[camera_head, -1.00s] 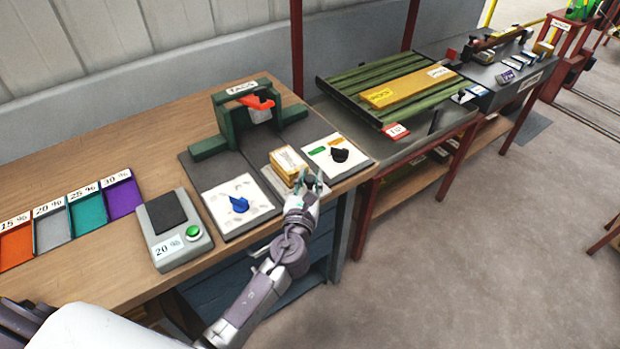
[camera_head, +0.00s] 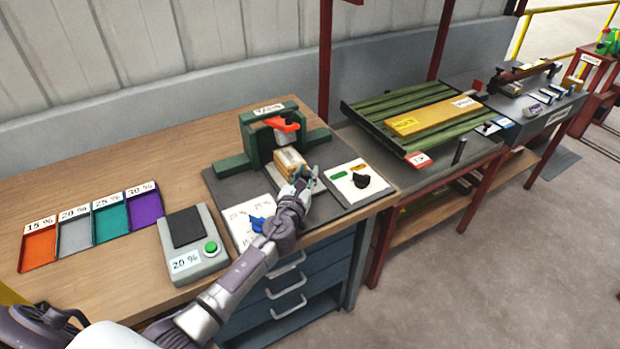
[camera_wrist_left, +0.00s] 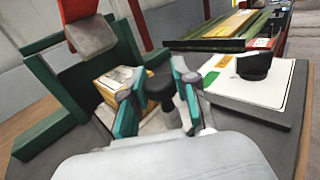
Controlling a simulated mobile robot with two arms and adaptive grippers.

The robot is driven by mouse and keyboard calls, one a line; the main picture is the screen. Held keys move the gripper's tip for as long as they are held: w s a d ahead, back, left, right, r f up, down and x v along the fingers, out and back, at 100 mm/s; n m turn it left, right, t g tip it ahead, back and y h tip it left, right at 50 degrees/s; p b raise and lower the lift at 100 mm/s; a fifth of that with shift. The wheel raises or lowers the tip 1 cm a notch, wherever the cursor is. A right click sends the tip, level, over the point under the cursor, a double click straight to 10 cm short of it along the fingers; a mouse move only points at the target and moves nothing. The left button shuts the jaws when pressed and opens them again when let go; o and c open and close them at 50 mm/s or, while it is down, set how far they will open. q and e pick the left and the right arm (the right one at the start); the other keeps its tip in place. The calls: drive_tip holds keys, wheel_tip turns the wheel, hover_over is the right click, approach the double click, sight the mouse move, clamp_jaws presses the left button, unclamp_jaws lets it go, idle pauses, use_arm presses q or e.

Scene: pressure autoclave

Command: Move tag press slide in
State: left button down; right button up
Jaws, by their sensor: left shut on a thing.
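The green press frame (camera_head: 247,148) stands on a dark base plate, with an orange lever (camera_head: 283,124) and a grey press head (camera_wrist_left: 92,36) at its front. A wooden block with a pale label (camera_head: 289,161), which I take for the tag, sits on the slide in front of the press. In the left wrist view the block (camera_wrist_left: 112,86) is close to the press head, lower and slightly right of it. My left gripper (camera_head: 306,181) is shut on the slide's black knob (camera_wrist_left: 160,88), beside the block. My right gripper is not in view.
A white panel with a black dial (camera_head: 361,181) is right of the slide. A panel with a blue dial (camera_head: 257,224) is left, partly behind my arm. A grey device with a green button (camera_head: 211,248) and coloured trays (camera_head: 146,207) stand further left.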

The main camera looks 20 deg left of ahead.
use_arm(q)
drive_tip(key=shift+w+a+r, duration=0.1)
drive_tip(key=shift+a+r, duration=0.05)
drive_tip(key=shift+a, duration=0.05)
drive_tip(key=c, duration=1.2)
unclamp_jaws()
drive_tip(key=o, duration=0.3)
drive_tip(key=shift+w, duration=0.1)
drive_tip(key=s, duration=0.4)
drive_tip(key=s+d, duration=0.1)
drive_tip(key=s, duration=0.7)
drive_tip(key=shift+d, duration=0.2)
